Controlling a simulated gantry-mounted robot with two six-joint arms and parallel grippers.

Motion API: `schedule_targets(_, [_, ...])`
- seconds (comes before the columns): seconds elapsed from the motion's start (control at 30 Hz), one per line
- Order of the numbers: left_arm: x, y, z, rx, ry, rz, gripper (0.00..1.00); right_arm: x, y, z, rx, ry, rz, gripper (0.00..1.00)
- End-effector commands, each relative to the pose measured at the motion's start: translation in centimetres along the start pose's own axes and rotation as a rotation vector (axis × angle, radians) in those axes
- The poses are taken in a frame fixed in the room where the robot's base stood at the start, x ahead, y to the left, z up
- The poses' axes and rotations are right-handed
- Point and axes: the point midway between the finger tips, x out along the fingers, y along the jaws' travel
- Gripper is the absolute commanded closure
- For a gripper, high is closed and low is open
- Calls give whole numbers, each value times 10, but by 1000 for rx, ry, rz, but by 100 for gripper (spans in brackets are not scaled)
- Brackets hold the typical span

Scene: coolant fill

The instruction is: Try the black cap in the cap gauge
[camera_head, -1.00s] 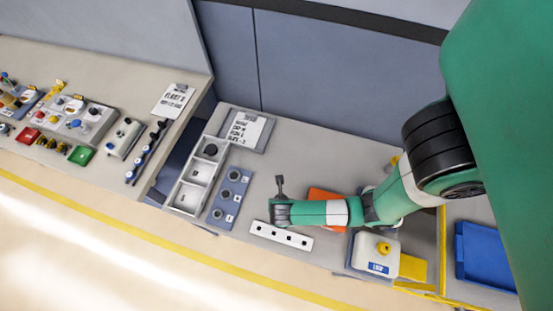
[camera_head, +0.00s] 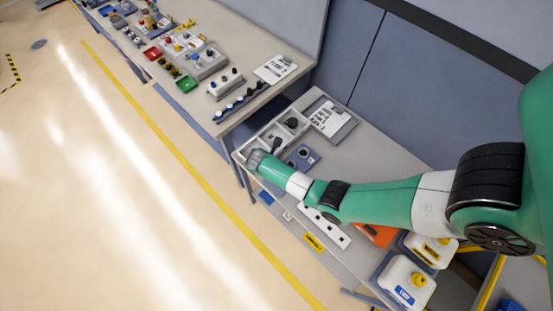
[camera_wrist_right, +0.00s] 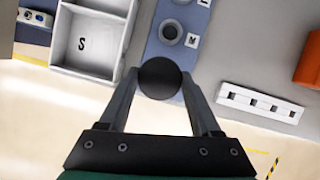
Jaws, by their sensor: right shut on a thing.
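My right gripper (camera_head: 277,145) is over the near end of the white tray and the blue gauge plate in the head view. In the right wrist view it (camera_wrist_right: 160,88) is shut on a round black cap (camera_wrist_right: 160,77), held between the fingertips. The blue cap gauge (camera_wrist_right: 158,50) has ring sockets; those marked M and L show beyond the cap. The cap covers the gauge's near end in this view; the gap between them cannot be judged. The gauge (camera_head: 314,158) is partly hidden by my arm in the head view. My left gripper is not in view.
The white compartment tray (camera_wrist_right: 122,45) stands left of the gauge, one compartment marked S. A white strip with holes (camera_wrist_right: 285,108) lies to the right. An orange object (camera_head: 376,235) and white jugs (camera_head: 406,284) stand beyond it. A side table holds coloured parts.

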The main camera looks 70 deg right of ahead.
Motion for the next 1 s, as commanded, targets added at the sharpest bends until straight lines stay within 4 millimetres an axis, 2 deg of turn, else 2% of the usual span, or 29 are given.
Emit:
schedule_targets(0.13, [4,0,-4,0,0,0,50,-2,0,0,-1,0,1,88])
schedule_targets(0.63, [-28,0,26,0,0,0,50,45,0,-19,-2,0,2,88])
schedule_targets(1.0, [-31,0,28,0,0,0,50,50,0,-21,-1,0,2,88])
